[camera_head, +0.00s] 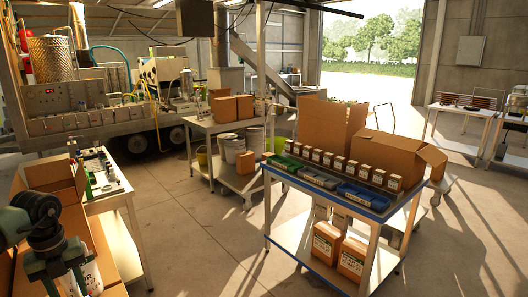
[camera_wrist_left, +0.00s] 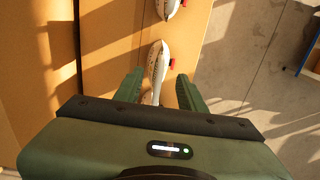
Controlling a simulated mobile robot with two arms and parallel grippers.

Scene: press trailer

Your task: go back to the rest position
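My left gripper (camera_head: 68,265) is at the lower left of the head view, over an open cardboard box (camera_head: 55,172). In the left wrist view its two green fingers (camera_wrist_left: 159,92) are apart. A white labelled container (camera_head: 88,279) shows beside the gripper in the head view. My right gripper is in neither view.
A narrow table (camera_head: 128,200) with small items stands beside the box. A blue-edged workbench (camera_head: 322,194) holds bins, small boxes and large cartons. A trailer with machinery (camera_head: 75,127) stands at the back left. Concrete floor (camera_head: 205,235) is clear between the tables.

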